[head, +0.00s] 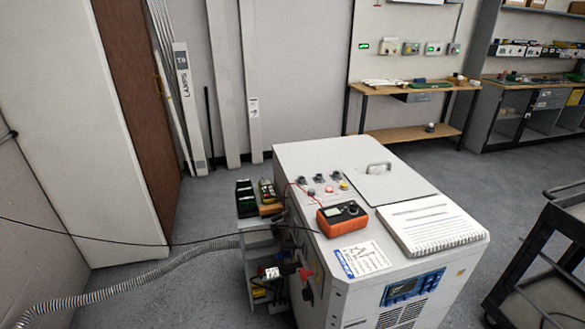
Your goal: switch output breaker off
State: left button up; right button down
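The transformer cabinet (330,165) is a large white box standing in the middle of the head view. Its top carries a row of dark knobs (317,178) with a red and a yellow button among them. On its left side, seen at a steep angle, are a red handle-like part (306,273) and dark fittings (308,292). I cannot tell which of these is the output breaker or how it is set. A blue display panel (413,288) is on the front face. Neither of my grippers is in view.
An orange meter (342,217) with leads and a spiral notebook (430,222) lie on the cabinet top. A small side shelf (257,240) holds tools on the cabinet's left. A grey corrugated hose (130,274) crosses the left floor. A dark cart (545,262) stands at right.

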aim_at(279, 224)
jog(key=k, duration=0.65)
jog(key=i, duration=1.45)
jog(key=z, duration=0.7)
